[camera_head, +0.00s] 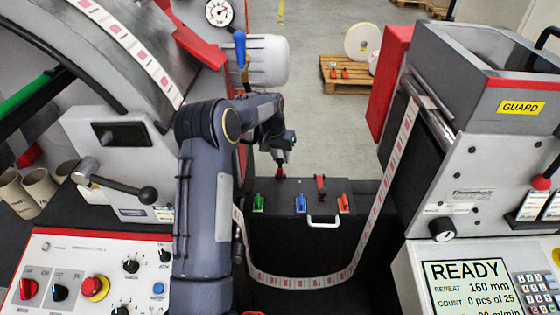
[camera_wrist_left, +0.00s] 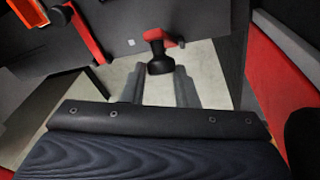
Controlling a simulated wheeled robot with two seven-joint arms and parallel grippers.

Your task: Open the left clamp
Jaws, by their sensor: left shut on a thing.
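The left clamp shows as a red lever with a black knob (camera_wrist_left: 160,62) in the left wrist view. In the head view its red part (camera_head: 279,171) stands up at the back edge of the dark box, mostly hidden by my gripper. My left gripper (camera_head: 281,158) reaches down over it from behind my arm. In the left wrist view the fingers of my left gripper (camera_wrist_left: 160,82) are on either side of the knob, shut on it. A second red clamp (camera_head: 320,188) is on the box to the right, apart from my gripper. My right gripper is out of view.
The rewinder panel (camera_head: 90,275) and the READY display (camera_head: 468,280) flank the gap.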

